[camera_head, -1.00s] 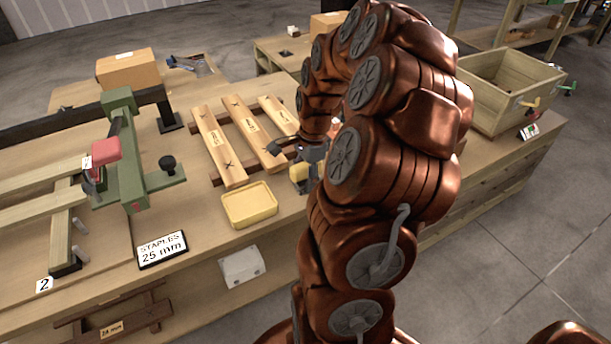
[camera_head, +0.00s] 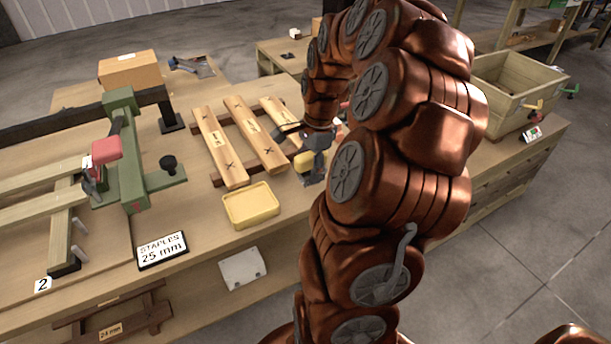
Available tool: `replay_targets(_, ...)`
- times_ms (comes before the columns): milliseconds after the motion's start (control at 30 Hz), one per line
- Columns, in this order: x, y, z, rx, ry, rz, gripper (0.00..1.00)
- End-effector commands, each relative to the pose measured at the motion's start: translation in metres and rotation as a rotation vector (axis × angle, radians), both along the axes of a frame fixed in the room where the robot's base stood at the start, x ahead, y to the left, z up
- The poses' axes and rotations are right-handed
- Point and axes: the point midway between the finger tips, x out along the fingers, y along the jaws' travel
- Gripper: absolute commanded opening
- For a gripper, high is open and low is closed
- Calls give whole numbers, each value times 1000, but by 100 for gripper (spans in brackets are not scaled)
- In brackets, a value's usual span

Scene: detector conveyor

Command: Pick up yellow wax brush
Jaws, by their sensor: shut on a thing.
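The yellow wax brush (camera_head: 303,161) is a small yellow block with a dark lower part, partly hidden by my gripper and arm. My gripper (camera_head: 310,155) is shut on it, over the workbench between the wooden slats and my arm. The fingertips are small and partly hidden, and I cannot tell how far the brush is above the bench top.
A yellow tray (camera_head: 232,222) lies on the bench (camera_head: 200,246) left of the brush. Wooden slats (camera_head: 255,134) lie behind it. A green clamp frame (camera_head: 140,170) stands at left, a wooden crate (camera_head: 500,127) at right. A "STAPLES 25 mm" sign (camera_head: 162,250) stands near the front edge.

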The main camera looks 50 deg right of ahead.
Motion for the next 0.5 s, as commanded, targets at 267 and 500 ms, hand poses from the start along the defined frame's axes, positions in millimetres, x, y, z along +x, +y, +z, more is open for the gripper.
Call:
replay_targets(267, -48, -16, 2, 1, 0, -5, 11)
replay_targets(500, -96, -33, 6, 1, 2, -5, 11)
